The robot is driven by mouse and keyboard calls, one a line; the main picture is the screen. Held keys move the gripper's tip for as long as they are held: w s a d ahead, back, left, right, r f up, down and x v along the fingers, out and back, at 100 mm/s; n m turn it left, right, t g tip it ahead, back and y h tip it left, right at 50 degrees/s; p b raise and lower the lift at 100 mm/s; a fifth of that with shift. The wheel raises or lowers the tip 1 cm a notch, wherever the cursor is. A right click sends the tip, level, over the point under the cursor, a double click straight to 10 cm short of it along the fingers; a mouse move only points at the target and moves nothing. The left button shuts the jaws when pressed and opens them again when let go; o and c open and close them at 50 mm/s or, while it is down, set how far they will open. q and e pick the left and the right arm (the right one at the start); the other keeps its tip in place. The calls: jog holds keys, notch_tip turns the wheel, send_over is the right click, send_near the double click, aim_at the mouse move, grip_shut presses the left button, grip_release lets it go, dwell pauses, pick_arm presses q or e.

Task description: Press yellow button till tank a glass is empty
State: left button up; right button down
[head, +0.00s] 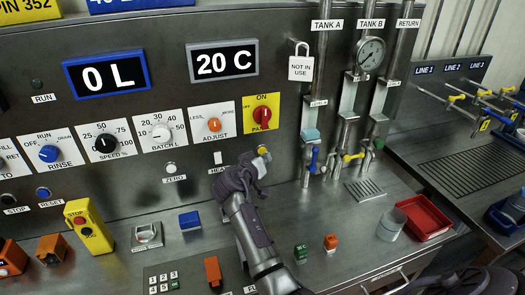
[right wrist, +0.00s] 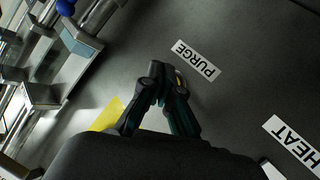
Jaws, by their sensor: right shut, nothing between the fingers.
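The yellow button (head: 264,151) sits on the steel panel below the red ON knob. My right gripper (head: 257,166) is shut and empty, with its fingertips at the button. In the right wrist view the closed fingertips (right wrist: 158,72) cover most of the button, leaving a yellow sliver (right wrist: 179,80) beside the PURGE label. I cannot tell whether the button is pushed in. The tank A glass (head: 311,134) stands right of the button, with pale blue liquid at its bottom. It also shows in the right wrist view (right wrist: 72,52). My left gripper is not in view.
A blue valve handle (head: 314,160) hangs under tank A, and a yellow one (head: 352,157) under tank B. A red tray (head: 425,217) and a grey cup (head: 391,224) stand on the bench at right. The HEAT label (right wrist: 292,143) is near the gripper.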

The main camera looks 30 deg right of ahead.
jog(key=s+p, duration=0.1)
jog(key=s, duration=0.1)
jog(key=s+a+p, duration=0.1)
jog(key=s, duration=0.1)
jog(key=shift+s+a, duration=0.1)
jog(key=shift+s, duration=0.3)
dwell(0.9)
